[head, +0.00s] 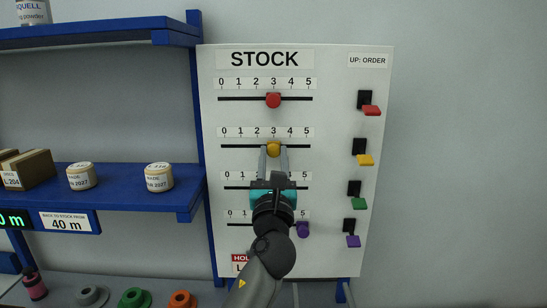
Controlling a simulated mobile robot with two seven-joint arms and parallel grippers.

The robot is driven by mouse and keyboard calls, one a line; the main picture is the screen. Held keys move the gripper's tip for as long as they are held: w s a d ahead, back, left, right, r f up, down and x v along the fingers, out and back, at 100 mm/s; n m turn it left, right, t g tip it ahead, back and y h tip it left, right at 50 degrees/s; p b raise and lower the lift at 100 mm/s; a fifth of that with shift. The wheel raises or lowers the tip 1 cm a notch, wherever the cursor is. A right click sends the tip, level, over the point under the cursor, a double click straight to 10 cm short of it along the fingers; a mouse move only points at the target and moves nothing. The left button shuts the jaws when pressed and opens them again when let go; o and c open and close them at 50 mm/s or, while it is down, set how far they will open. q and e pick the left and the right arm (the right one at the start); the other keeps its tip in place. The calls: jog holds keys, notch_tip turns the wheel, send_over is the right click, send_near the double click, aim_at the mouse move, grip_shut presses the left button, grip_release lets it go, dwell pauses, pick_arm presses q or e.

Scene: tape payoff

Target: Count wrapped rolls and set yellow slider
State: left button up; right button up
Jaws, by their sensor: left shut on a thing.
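The STOCK board (225,270) faces me with stacked slider rows, each with a number scale. The yellow slider knob (273,149) sits under the 3 of its 0-to-5 scale. My left gripper (273,151) reaches up from below and is shut on the yellow knob. Two cream wrapped rolls with printed labels stand apart on the blue shelf (120,201): a left roll (81,177) and a right roll (159,178). My right gripper is not in view.
The red knob (273,100) is at 3; the purple knob (303,230) is near 5. My arm covers part of the lower rows. Red, yellow, green and purple levers (365,160) line the board's right. Brown boxes (30,169) sit left on the shelf; coloured spools (135,298) stand below.

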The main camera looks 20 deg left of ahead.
aim_at(257, 139)
pick_arm(q)
grip_shut()
dwell(0.8)
jog(key=shift+a, duration=0.1)
jog(key=a+p, duration=0.2)
jog(key=shift+s+a, duration=0.55)
jog(key=shift+a, duration=0.25)
jog(key=shift+d, duration=0.2)
jog(key=o, duration=0.8)
grip_release()
jog(key=shift+o, duration=0.2)
